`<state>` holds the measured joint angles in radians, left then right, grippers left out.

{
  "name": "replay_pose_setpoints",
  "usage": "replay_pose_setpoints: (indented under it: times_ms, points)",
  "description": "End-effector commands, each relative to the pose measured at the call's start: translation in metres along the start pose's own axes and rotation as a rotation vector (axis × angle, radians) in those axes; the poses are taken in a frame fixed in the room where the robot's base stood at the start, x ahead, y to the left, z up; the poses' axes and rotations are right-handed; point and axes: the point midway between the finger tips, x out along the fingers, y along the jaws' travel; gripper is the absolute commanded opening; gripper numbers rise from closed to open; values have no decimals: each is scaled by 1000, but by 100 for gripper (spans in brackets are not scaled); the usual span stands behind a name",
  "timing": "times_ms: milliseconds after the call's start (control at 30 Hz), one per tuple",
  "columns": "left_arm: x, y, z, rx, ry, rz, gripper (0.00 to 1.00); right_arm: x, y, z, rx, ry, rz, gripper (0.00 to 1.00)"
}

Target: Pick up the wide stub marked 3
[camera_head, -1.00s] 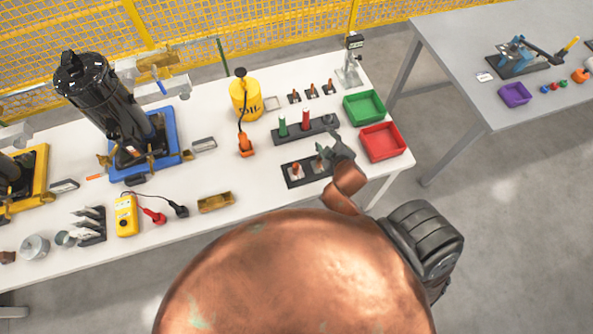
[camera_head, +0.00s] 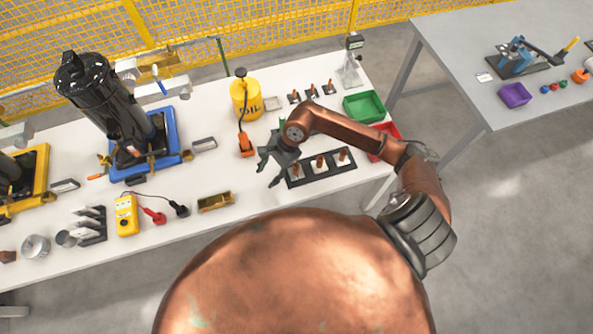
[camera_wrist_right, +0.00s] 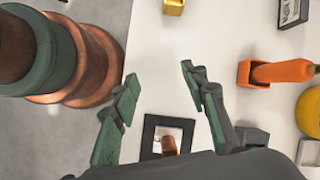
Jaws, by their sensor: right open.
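A black tray (camera_head: 322,174) near the front edge of the white table holds three copper stubs on pale plates: left (camera_head: 297,169), middle (camera_head: 320,160) and right (camera_head: 343,155). Three smaller black stands with copper pieces, one of them here (camera_head: 312,91), are at the back. I cannot read a 3 on any of them. My right gripper (camera_head: 268,169) is open and empty, just left of the tray. In the right wrist view the open fingers (camera_wrist_right: 160,85) have bare table between their tips, and one stub (camera_wrist_right: 169,145) shows in its black frame near the palm. My left gripper is not in view.
My right forearm passes over the red bin (camera_head: 388,155) and partly hides the rack behind the tray. A green bin (camera_head: 364,107), yellow oil can (camera_head: 245,100), orange-handled tool (camera_head: 246,145) and brass block (camera_head: 215,202) stand nearby.

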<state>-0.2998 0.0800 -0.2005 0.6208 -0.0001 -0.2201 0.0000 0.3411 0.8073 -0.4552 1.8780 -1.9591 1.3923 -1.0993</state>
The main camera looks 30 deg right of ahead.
Motion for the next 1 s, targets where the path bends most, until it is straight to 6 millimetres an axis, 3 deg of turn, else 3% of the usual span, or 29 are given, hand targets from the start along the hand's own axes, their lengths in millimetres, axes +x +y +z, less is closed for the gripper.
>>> replay_pose_setpoints:
  times_ms: [33, 100, 200, 300, 633, 833, 1000]
  points:
    - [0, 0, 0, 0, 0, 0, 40, -6, 1, -31, -41, 110, 38, 41]
    - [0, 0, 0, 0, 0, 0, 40, -15, 5, -67, -80, 239, 91, 41]
    - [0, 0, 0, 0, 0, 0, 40, -28, 8, -100, -109, 357, 146, 41]
    - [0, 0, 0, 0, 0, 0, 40, -32, 11, -117, -118, 411, 173, 41]
    - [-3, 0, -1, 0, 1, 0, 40, -2, 17, -131, -118, 417, 180, 41]
    - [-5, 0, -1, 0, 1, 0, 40, 26, 21, -141, -117, 415, 179, 41]
    - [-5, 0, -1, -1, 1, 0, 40, 36, 22, -147, -119, 418, 178, 41]
